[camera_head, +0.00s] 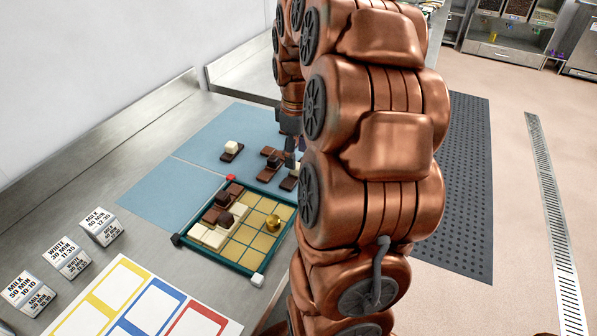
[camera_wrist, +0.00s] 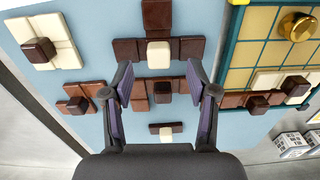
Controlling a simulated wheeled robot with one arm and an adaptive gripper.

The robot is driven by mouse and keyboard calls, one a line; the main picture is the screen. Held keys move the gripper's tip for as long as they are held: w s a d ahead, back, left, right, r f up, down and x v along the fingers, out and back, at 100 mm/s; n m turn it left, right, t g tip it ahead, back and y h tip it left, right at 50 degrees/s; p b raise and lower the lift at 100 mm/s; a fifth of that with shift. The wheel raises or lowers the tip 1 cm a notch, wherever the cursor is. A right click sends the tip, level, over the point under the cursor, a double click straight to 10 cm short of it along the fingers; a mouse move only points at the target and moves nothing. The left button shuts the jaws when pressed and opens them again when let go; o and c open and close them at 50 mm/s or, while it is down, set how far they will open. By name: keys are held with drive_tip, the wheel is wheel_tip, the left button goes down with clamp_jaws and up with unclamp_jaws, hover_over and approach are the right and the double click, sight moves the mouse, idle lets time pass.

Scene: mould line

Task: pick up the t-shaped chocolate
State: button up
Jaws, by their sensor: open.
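In the wrist view a dark T-shaped chocolate (camera_wrist: 126,50) lies flat on the blue mat, a row with a stem pointing up the picture and a white knob on it. My gripper (camera_wrist: 160,82) is open and empty, its fingertips just below that row in the picture. Another dark chocolate (camera_wrist: 141,104) with a dark knob shows between the fingers; its full outline is partly unclear. I cannot tell the fingers' height above the pieces. In the head view my arm hides most of the gripper and some pieces.
A white square chocolate (camera_wrist: 62,30), a small dark corner piece (camera_wrist: 76,90) and a short dark piece (camera_wrist: 176,127) lie around on the mat (camera_head: 147,200). A green-framed tray (camera_head: 222,265) holds several pieces and a gold knob (camera_head: 273,222). Label blocks (camera_head: 101,227) stand left.

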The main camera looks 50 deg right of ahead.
sight(298, 165)
drive_tip(key=shift+f+p, duration=0.45)
drive_tip(key=shift+f, duration=1.5)
drive_tip(key=shift+c, duration=0.3)
drive_tip(key=shift+d, duration=0.1)
clamp_jaws()
